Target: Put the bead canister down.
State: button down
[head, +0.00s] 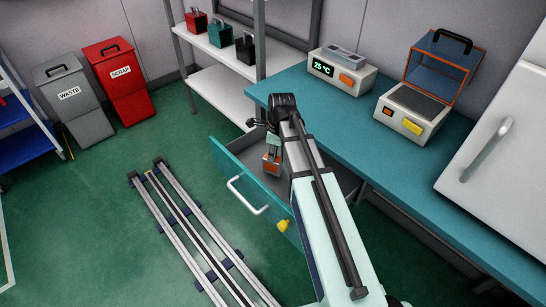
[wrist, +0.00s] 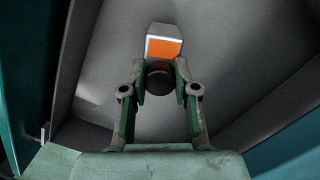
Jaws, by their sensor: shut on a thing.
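My gripper (wrist: 161,76) reaches down into the open teal drawer (head: 255,181). Its fingers are closed around a dark rounded part at the canister. The bead canister (wrist: 164,47) looks pale grey with an orange face in the wrist view, just beyond the fingertips. In the head view the canister (head: 271,159) shows as a small orange and grey shape inside the drawer, below my gripper (head: 271,142). My arm hides part of the drawer. I cannot tell whether the canister's base touches the drawer floor.
Floor rails (head: 190,225) lie left. The drawer floor around the canister looks clear.

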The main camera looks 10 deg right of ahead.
aim_at(277, 159)
jog(key=shift+f, duration=1.25)
jog(key=shift+f, duration=0.15)
jog(key=c, duration=0.9)
grip_release()
jog(key=r, duration=0.4)
jog(key=d+r, duration=0.1)
jog(key=r, duration=0.7)
jog(key=shift+s+d+r+b, duration=0.1)
jog(key=shift+s+d+b, duration=0.05)
jog(key=shift+s+b, duration=0.2)
